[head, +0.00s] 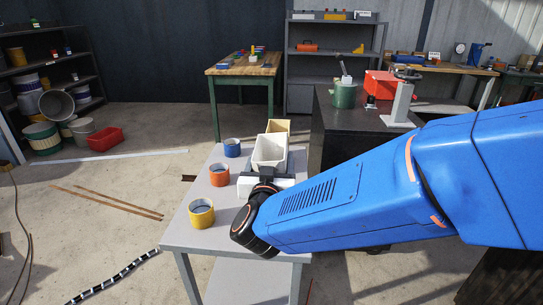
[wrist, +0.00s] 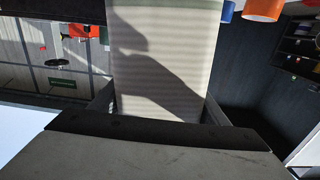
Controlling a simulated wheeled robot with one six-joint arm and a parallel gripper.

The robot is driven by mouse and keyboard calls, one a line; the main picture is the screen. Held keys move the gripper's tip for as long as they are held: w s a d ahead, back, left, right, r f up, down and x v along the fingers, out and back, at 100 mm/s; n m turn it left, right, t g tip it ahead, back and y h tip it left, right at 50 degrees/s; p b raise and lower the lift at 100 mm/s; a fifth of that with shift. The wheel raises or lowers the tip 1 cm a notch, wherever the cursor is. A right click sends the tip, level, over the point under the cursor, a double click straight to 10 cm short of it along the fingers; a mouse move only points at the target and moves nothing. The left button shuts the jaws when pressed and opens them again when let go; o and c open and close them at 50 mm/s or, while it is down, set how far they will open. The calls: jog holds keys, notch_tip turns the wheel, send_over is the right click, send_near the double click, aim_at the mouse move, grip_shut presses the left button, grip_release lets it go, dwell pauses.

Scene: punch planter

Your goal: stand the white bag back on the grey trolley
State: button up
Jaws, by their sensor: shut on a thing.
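The white bag (head: 268,155) is open-topped and looks roughly upright in the head view, at the right side of the grey trolley (head: 178,237). My gripper (head: 267,177) is shut on it from the near side. In the wrist view the bag (wrist: 165,50) fills the space between the fingers of my gripper (wrist: 160,108), with a dark shadow across its pale face. Its lower part is hidden behind my gripper in the head view. I cannot tell whether its base touches the trolley top.
A blue pot (head: 232,148), an orange pot (head: 219,175) and a yellow pot (head: 201,213) stand along the trolley's left side. A tan bag (head: 279,126) is just behind the white one. A dark workbench (head: 335,125) stands close on the right.

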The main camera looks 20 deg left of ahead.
notch_tip(320, 180, down, 4)
jog(key=shift+r, duration=0.2)
jog(key=shift+c, duration=0.3)
jog(key=shift+s+f, duration=0.1)
jog(key=shift+f, duration=0.5)
jog(key=o, duration=2)
jog(key=shift+f, duration=0.2)
jog(key=shift+o, duration=0.4)
jog(key=shift+a, duration=0.1)
jog(key=shift+r, duration=0.2)
jog(key=shift+f, duration=0.15)
jog(key=v, duration=1.7)
jog(key=shift+s, duration=0.15)
